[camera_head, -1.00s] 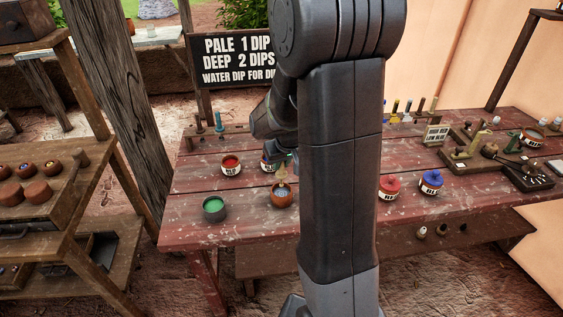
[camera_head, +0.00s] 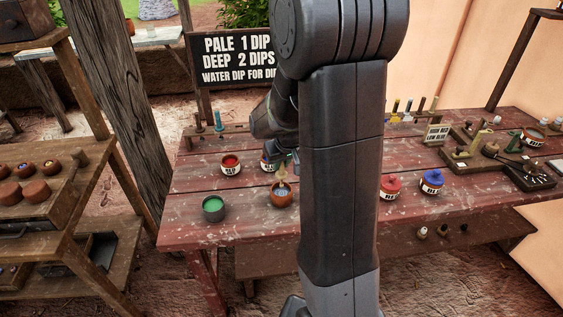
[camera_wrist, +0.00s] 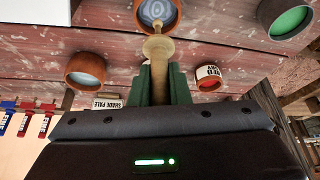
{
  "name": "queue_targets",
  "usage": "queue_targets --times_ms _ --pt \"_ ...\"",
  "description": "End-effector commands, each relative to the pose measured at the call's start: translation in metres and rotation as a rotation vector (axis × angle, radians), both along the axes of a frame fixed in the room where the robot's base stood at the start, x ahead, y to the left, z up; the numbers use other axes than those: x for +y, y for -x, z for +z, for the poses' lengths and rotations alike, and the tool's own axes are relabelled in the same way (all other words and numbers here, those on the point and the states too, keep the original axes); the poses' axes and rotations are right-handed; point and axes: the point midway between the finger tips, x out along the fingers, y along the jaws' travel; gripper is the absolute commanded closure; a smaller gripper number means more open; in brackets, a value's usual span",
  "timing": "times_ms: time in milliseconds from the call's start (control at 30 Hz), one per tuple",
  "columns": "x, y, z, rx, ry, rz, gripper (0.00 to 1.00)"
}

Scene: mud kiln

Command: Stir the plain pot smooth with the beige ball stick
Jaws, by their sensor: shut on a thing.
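The plain pot (camera_head: 282,197) is a small brown pot on the red table, with a bluish-white swirl inside. It also shows at the top edge of the wrist view (camera_wrist: 142,14). My gripper (camera_wrist: 160,84) has green fingers shut on the beige ball stick (camera_wrist: 158,48), above the pot. The stick points down into the pot's mouth, and its ball shows just outside the rim in the wrist view. In the head view the stick (camera_head: 282,175) stands over the pot. My arm hides most of the gripper there. How deep the tip goes is unclear.
Close by stand a green-filled pot (camera_head: 214,209), a red-filled labelled pot (camera_head: 231,164) and a pot with pale blue content (camera_wrist: 86,72). Red (camera_head: 390,187) and blue (camera_head: 432,182) labelled pots stand right of my arm. A stick rack (camera_head: 216,131) is at the back left.

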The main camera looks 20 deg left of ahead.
Motion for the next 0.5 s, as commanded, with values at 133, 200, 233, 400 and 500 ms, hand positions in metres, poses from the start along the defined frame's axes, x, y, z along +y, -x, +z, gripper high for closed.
queue_targets --times_ms 133,200,233,400,500 --pt "0.000 0.000 -0.009 0.000 0.000 0.000 1.00" --pt "0.000 0.000 -0.011 0.000 0.000 0.000 1.00" --pt "0.000 0.000 -0.013 0.000 0.000 0.000 1.00" --pt "0.000 0.000 -0.019 0.000 0.000 0.000 1.00" --pt "0.000 0.000 -0.023 0.000 0.000 0.000 1.00"
